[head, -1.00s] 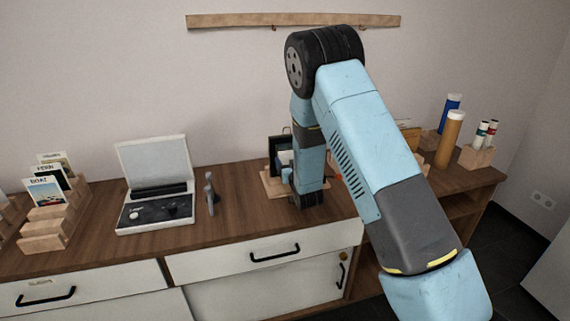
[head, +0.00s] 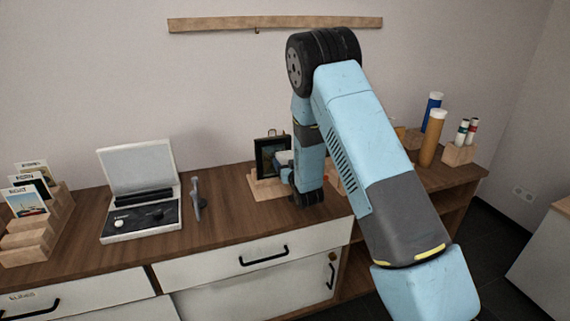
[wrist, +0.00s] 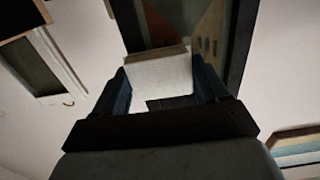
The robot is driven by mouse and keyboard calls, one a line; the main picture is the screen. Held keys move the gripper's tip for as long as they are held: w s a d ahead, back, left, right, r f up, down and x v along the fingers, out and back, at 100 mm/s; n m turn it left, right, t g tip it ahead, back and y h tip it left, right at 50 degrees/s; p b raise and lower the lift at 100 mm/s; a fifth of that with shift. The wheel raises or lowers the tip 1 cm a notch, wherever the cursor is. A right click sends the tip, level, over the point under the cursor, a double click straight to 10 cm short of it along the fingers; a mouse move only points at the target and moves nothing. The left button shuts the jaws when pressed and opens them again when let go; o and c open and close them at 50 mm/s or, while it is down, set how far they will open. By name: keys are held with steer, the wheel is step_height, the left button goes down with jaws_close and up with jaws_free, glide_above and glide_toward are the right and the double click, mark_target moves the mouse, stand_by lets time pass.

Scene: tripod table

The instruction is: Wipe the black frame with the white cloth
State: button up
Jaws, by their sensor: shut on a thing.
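The black frame (head: 260,158) stands upright on a light wooden stand on the sideboard, with a dark picture inside it. In the wrist view its dark border (wrist: 243,40) shows close beyond my fingers. My gripper (head: 288,168) is at the frame's right side, partly hidden behind my arm. In the wrist view my gripper (wrist: 162,82) is shut on the white cloth (wrist: 160,78), a pale, block-shaped pad between the fingers. The cloth also shows as a small pale patch in the head view (head: 284,157). The cloth overlaps the frame's face; I cannot tell whether it touches.
A stepped card rack (head: 38,225) is at far left. Orange (head: 432,138) and blue tubes stand at right. Bare wood (head: 235,222) lies in front.

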mark_target(265, 160)
steer(key=shift+s+a, duration=0.3)
steer(key=shift+a, duration=0.85)
steer(key=shift+s+a, duration=0.35)
steer(key=shift+a, duration=0.75)
steer(key=shift+s+a, duration=0.3)
steer(key=shift+a, duration=0.85)
steer(key=shift+w+r, duration=0.1)
steer(key=shift+w, duration=0.05)
steer(key=shift+w+d, duration=0.3)
steer(key=shift+d, duration=0.85)
steer(key=shift+w+d, duration=0.35)
steer(key=shift+d, duration=0.75)
steer(key=shift+w+d, duration=0.3)
steer(key=shift+d, duration=0.85)
steer(key=shift+s+a, duration=0.35)
steer(key=shift+a, duration=0.8)
steer(key=shift+s+a, duration=0.4)
steer(key=shift+a, duration=0.75)
steer(key=shift+s+a, duration=0.35)
steer(key=shift+a, duration=0.8)
